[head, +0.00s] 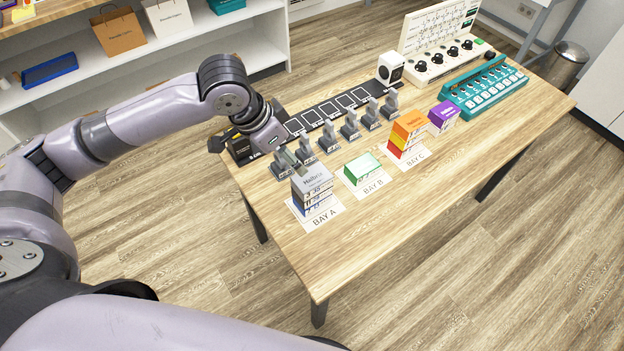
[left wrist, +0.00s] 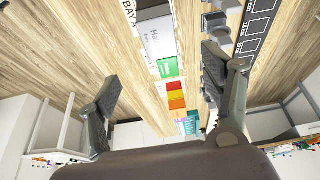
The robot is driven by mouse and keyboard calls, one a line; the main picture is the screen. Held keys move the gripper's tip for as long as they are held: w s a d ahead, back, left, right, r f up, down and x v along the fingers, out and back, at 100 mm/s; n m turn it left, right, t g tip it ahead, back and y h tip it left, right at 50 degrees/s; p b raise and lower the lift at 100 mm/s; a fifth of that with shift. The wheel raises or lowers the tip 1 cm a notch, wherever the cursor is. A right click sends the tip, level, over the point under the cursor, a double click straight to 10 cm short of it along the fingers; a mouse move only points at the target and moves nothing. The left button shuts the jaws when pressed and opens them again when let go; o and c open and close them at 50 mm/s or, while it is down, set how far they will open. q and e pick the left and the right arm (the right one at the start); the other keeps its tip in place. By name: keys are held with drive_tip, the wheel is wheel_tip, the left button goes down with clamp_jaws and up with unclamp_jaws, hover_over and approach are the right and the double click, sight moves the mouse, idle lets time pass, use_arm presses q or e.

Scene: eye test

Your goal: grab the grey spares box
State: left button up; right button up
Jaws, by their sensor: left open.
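A light grey box (head: 313,178) with dark lettering lies on top of a stack of flat boxes at the BAY A card (head: 330,217). The edges below it show blue and other colours. The grey box also shows in the left wrist view (left wrist: 154,38), in the gap between my fingers. My right gripper is not in view.
A green box (head: 362,168) lies at BAY B; orange, yellow and red boxes (head: 407,133) are stacked at BAY C, with a purple box (head: 443,117) beyond. Several grey upright holders (head: 328,139) line the black strip behind. The table's (head: 420,195) front is clear.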

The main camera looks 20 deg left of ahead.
use_arm(q)
drive_tip(key=p, duration=0.1)
approach(311, 177)
drive_tip(key=x, duration=0.5)
drive_tip(key=shift+f, duration=0.2)
drive_tip(key=shift+p+x, duration=0.7)
drive_tip(key=shift+x, duration=1.95)
drive_tip(key=shift+d, duration=0.1)
drive_tip(key=shift+r, duration=0.1)
drive_tip(key=shift+c, duration=0.5)
drive_tip(key=c, duration=1.2)
